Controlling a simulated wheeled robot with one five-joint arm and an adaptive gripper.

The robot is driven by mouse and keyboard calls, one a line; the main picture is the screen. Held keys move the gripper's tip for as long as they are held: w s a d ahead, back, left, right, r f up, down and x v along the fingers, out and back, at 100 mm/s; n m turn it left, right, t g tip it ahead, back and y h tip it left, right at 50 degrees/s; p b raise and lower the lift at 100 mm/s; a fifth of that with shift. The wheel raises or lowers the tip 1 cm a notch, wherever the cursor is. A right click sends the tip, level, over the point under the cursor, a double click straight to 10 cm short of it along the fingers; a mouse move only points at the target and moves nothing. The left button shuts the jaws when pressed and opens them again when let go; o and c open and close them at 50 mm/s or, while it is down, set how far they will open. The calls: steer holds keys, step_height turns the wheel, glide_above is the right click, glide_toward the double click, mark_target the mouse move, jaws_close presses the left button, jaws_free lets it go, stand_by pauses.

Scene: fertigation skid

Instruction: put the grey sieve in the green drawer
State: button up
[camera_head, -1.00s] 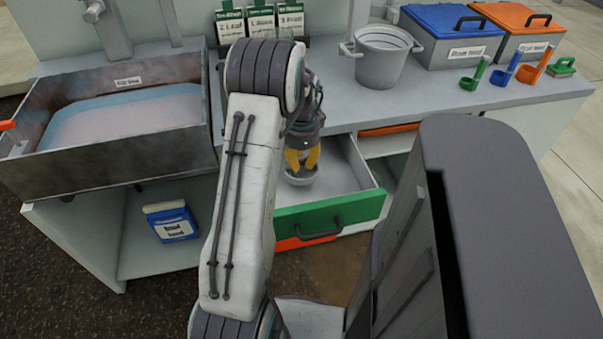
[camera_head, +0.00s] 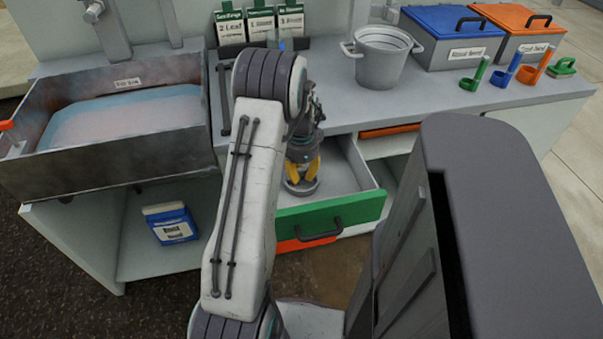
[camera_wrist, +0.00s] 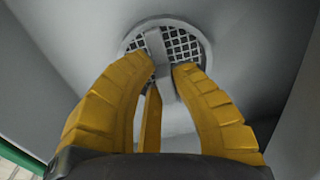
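The grey sieve (camera_head: 301,187) is inside the open drawer with the green front (camera_head: 349,213), near the drawer's left side. In the wrist view the sieve (camera_wrist: 190,44) shows a round rim, a dark mesh and a grey bar across it. My gripper (camera_head: 303,177) points down into the drawer. Its yellow fingertips (camera_wrist: 165,68) close in on both sides of the bar and appear to touch it. Whether the sieve rests on the drawer floor is hard to tell. My arm hides part of the drawer's left side.
A grey bucket (camera_head: 382,62), a blue-lidded box (camera_head: 452,22) and an orange-lidded box (camera_head: 517,18) stand on the counter. A sink basin (camera_head: 107,150) is at left. An orange drawer front (camera_head: 290,246) shows below the green one. The drawer's right side is clear.

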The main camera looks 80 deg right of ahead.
mark_target(302, 180)
steer(key=o, duration=0.3)
steer(key=shift+o, duration=0.2)
step_height(302, 180, up, 12)
steer(key=p, duration=0.2)
steer(key=shift+a, duration=0.15)
steer(key=shift+r, duration=0.1)
